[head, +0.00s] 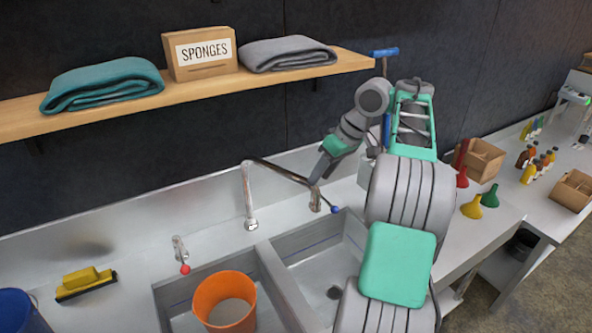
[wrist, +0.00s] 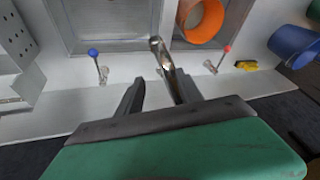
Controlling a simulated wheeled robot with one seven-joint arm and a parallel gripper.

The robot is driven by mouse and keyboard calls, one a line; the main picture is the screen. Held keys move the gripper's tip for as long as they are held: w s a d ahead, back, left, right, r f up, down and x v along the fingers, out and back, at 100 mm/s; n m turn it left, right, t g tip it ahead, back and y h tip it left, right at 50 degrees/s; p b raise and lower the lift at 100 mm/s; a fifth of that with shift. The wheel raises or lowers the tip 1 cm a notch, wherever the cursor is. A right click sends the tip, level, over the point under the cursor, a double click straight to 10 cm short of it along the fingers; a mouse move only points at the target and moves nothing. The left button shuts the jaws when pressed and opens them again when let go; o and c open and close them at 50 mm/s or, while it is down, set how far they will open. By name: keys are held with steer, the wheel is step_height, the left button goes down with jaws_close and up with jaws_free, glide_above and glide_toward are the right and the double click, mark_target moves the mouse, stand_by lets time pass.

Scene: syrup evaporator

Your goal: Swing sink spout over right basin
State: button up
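The metal sink spout (head: 275,170) rises from a post between the two taps. In the head view its arm reaches right, toward the back edge of the right basin (head: 300,288). My gripper (head: 316,180) is at the spout's far end, which it partly hides. In the wrist view, my gripper (wrist: 155,88) has its two fingers apart. The spout (wrist: 159,52) shows in front of them, close to the right finger. I cannot tell whether they touch. The right basin is empty, with a drain in its floor; it also shows in the wrist view (wrist: 115,45).
The left basin (head: 272,296) holds an orange bucket (head: 224,300). A red-knobbed tap (head: 184,268) and a blue-knobbed tap (head: 334,209) flank the spout post. A yellow sponge brush (head: 85,282) lies at left. A shelf (head: 200,91) with towels and a sponge box hangs above.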

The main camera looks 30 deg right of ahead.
steer(key=shift+s+d+f, duration=0.1)
steer(key=shift+s+d, duration=0.9)
steer(key=shift+d, duration=0.05)
